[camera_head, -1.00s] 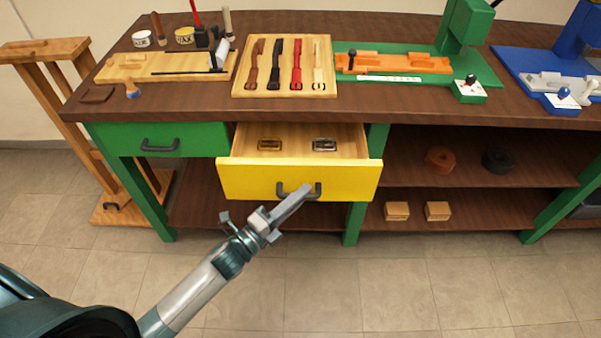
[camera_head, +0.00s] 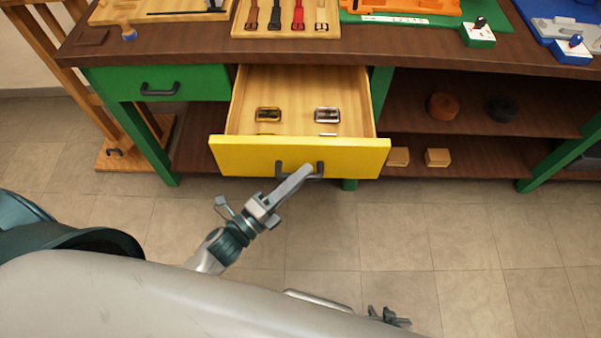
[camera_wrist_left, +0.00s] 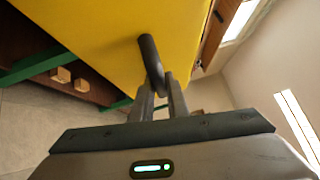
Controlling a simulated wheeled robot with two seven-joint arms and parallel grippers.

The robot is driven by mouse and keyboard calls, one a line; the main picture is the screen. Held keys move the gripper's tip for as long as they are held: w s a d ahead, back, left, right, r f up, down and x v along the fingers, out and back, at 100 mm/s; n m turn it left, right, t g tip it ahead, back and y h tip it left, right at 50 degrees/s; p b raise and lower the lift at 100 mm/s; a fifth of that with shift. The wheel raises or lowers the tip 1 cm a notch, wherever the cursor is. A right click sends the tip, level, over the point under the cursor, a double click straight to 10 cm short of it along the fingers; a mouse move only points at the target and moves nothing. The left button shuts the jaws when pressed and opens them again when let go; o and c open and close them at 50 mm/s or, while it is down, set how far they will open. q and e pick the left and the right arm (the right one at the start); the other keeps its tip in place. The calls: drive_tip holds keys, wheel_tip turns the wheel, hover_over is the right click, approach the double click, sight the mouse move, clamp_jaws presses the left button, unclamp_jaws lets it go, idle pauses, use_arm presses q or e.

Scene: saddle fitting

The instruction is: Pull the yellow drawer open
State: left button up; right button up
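The yellow drawer (camera_head: 240,157) is pulled well out under the brown workbench, showing its wooden inside. Its dark handle (camera_head: 281,169) is on the middle of the front. My left gripper (camera_head: 306,172) is shut on this handle. In the left wrist view, the two fingers (camera_wrist_left: 161,90) stand on either side of the handle bar (camera_wrist_left: 150,58), below the yellow front (camera_wrist_left: 100,35). A brass buckle (camera_head: 268,114) and a silver buckle (camera_head: 327,115) lie in the drawer. The right gripper (camera_head: 388,317) shows only partly at the bottom edge; its opening is unclear.
A shut green drawer (camera_head: 190,84) is at the left. Open shelves at the right hold a brown roll (camera_head: 443,106), a black roll (camera_head: 501,109) and small wooden blocks (camera_head: 438,157). The tiled floor (camera_head: 430,230) in front is clear. A wooden stand (camera_head: 75,110) is at far left.

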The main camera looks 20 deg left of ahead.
use_arm(q)
drive_tip(key=o, duration=0.4)
drive_tip(key=shift+s+a+f, duration=0.1)
